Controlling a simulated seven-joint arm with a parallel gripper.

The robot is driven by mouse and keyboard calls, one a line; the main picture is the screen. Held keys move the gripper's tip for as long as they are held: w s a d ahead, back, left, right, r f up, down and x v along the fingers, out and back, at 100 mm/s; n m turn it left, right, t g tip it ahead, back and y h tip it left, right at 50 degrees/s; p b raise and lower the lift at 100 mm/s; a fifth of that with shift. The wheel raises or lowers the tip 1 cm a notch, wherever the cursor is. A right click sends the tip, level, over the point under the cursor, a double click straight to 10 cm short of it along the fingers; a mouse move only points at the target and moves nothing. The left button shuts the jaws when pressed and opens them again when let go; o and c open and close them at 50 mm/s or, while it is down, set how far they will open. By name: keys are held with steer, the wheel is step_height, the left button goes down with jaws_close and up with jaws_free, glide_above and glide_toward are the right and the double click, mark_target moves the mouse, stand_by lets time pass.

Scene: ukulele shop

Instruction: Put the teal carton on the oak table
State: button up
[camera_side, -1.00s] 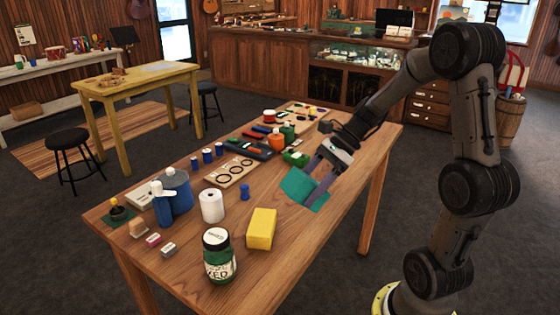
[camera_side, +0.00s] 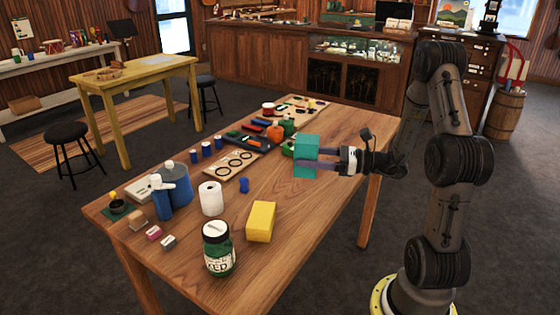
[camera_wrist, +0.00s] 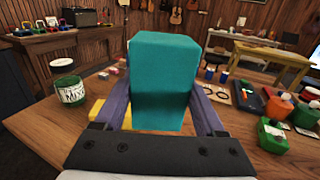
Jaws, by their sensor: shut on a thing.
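The teal carton (camera_side: 305,148) is held upright between the fingers of my gripper (camera_side: 318,162) in the side view, apparently above the right part of the brown wooden table (camera_side: 335,190). In the wrist view the carton (camera_wrist: 163,75) fills the middle, with a purple finger of my gripper (camera_wrist: 163,112) on each side. My gripper is shut on the carton and reaches in level from the right. A lighter, yellowish wooden table (camera_side: 130,80) stands apart at the back left; it shows in the wrist view too (camera_wrist: 275,55). I cannot tell by looks which is oak.
A yellow block (camera_side: 261,222), green jar (camera_side: 218,250), white roll (camera_side: 210,198) and blue jug (camera_side: 178,190) stand on the brown table. Orange and green containers (camera_side: 274,133) are close behind the carton. Black stools (camera_side: 68,135) stand near the yellowish table.

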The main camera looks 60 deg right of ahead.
steer(key=w+d+f, duration=0.1)
steer(key=w+f, duration=0.2)
steer(key=w+d+f, duration=0.2)
steer(key=w+f, duration=0.1)
steer(key=w, duration=0.1)
steer(key=w+d+f, duration=0.2)
steer(key=w+f, duration=0.1)
steer(key=w, duration=0.1)
steer(key=shift+w+d, duration=0.2)
steer(key=shift+w+d+f, duration=0.1)
steer(key=shift+w+f, duration=0.1)
steer(key=shift+f, duration=1.6)
steer(key=shift+f, duration=0.2)
steer(key=o, duration=1.4)
steer(key=shift+r, duration=0.15)
